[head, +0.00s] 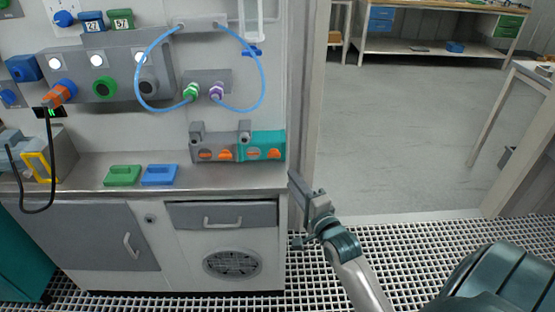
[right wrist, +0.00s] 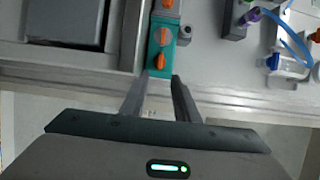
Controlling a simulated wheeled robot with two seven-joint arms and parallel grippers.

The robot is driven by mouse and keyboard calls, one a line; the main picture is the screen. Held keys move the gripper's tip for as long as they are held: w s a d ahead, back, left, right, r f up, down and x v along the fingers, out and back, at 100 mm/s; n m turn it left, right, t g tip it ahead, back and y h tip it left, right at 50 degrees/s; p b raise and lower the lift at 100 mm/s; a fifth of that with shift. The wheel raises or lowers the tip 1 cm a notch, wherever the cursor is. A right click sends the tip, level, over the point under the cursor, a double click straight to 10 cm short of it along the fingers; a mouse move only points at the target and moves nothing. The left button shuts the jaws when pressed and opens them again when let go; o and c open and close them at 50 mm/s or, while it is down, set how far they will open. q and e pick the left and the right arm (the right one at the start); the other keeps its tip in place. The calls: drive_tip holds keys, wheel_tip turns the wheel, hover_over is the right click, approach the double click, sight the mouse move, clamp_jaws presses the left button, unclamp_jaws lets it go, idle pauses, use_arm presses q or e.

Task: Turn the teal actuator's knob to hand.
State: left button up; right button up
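The teal actuator (head: 281,140) sits at the right end of the steel bench top, joined beside a grey unit (head: 196,153). Two orange parts show on its front, one being an orange knob (right wrist: 160,62); its setting is too small to read. My right gripper (head: 300,192) is to the right of and below the actuator, apart from it in the head view. In the right wrist view the teal actuator (right wrist: 152,50) lies ahead, between the lines of two spread, empty fingers (right wrist: 160,77). My left gripper is not in view.
Green (head: 122,175) and blue (head: 160,175) pieces lie on the bench top. A blue tube (head: 262,85) loops above the actuator between green and purple fittings. A drawer (head: 221,214) is below. Open floor (head: 420,130) lies to the right, past a door frame (head: 305,110).

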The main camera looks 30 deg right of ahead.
sight(275, 156)
drive_tip(key=w, duration=0.4)
drive_tip(key=w+d, duration=0.1)
drive_tip(key=w, duration=0.2)
drive_tip(key=w+p, duration=0.1)
drive_tip(key=w, duration=0.3)
drive_tip(key=shift+w+d, duration=0.35)
drive_tip(key=shift+d, duration=0.05)
drive_tip(key=shift+s, duration=0.1)
clamp_jaws()
